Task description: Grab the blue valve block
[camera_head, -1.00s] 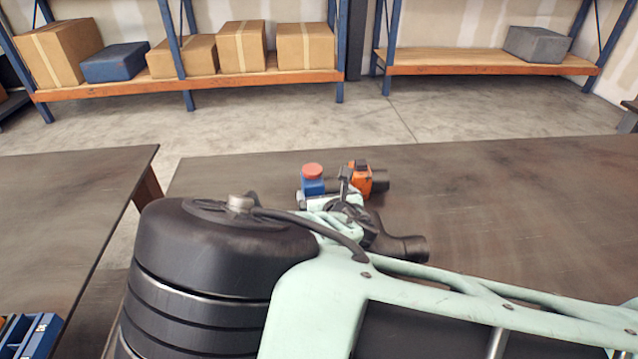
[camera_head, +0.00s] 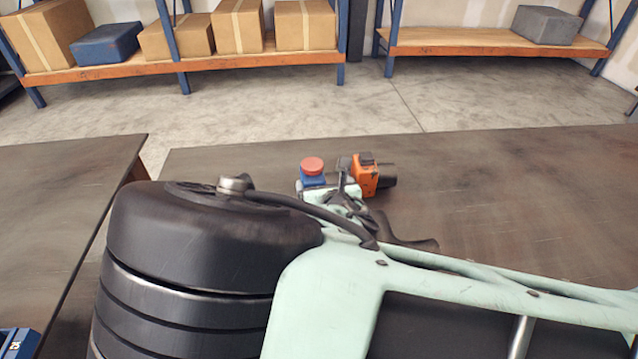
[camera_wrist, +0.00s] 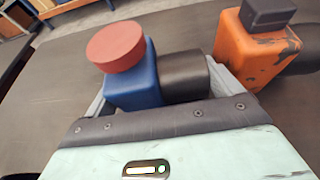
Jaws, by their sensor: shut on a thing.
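The blue valve block (camera_head: 312,180) with a round red cap on top is at my gripper, above or on the dark table. In the wrist view the blue valve block (camera_wrist: 133,88) sits between the two grey fingers of my gripper (camera_wrist: 158,92), with a dark cylindrical stub on its right side. The jaws are shut on it. Its lower part is hidden by my gripper's pale green body. An orange block (camera_head: 364,176) with a dark top and dark pipe end is just right of it; in the wrist view it stands beside the right finger, apart from the blue block.
The dark table (camera_head: 520,190) has free room to the right. Another dark table (camera_head: 60,190) stands at left across a gap, with a blue item (camera_head: 18,343) at bottom left. Shelves with cartons (camera_head: 237,28) stand at the back.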

